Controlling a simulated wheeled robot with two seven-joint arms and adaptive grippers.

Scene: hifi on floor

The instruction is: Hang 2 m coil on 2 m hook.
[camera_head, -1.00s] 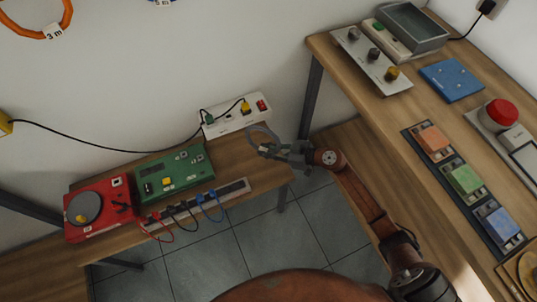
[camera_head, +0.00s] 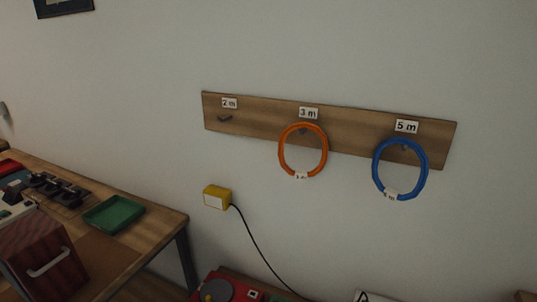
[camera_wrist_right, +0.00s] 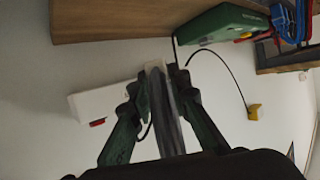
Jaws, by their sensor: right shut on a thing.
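The 2 m hook (camera_head: 225,118) is a small dark peg on a wooden wall board (camera_head: 255,122), below the "2 m" label (camera_head: 230,103) at its left end. No coil hangs on it. My right gripper (camera_wrist_right: 158,88) shows only in the right wrist view. Its dark fingers are shut on a grey coil (camera_wrist_right: 168,112), seen nearly edge-on, with a pale tag at its top. The coil's writing cannot be read. My left gripper is not in view.
An orange coil (camera_head: 303,150) hangs under "3 m" and a blue coil (camera_head: 400,168) under "5 m". A yellow wall plug (camera_head: 216,197) with a black cable is below the board. A white power strip (camera_wrist_right: 95,102) and a green box (camera_wrist_right: 222,25) show near my right gripper.

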